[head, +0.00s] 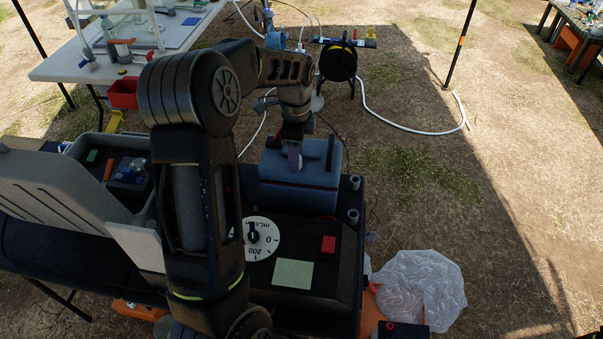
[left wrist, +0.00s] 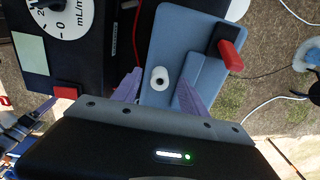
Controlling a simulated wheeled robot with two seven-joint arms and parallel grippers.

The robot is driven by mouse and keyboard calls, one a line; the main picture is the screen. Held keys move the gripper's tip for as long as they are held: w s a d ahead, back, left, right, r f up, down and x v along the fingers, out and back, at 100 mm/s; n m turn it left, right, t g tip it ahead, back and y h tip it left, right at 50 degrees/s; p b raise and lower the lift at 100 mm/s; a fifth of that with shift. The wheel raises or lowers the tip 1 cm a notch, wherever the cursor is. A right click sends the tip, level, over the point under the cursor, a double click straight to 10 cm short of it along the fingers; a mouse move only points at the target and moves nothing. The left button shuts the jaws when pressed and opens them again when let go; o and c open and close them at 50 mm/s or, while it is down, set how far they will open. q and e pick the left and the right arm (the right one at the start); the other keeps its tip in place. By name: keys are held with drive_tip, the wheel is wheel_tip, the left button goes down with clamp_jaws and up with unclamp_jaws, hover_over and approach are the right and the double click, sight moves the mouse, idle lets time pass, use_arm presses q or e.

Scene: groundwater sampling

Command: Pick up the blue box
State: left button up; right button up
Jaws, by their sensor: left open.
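My left gripper (head: 294,158) is over the near side of the box. In the left wrist view its two purple fingers (left wrist: 158,84) are spread apart on either side of the knob, with nothing clamped. Contact with the box cannot be told.
The pump panel has a white dial (head: 262,238), a red button (head: 328,244) and a pale green note (head: 293,273). A grey tray of small parts stands at left. A white table (head: 75,68) and a black hose reel (head: 338,60) are behind. A clear plastic bag (head: 425,290) lies at right.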

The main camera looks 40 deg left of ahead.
idle(0.5)
use_arm(q)
clamp_jaws()
idle(0.3)
drive_tip(key=shift+r, duration=0.1)
idle(0.9)
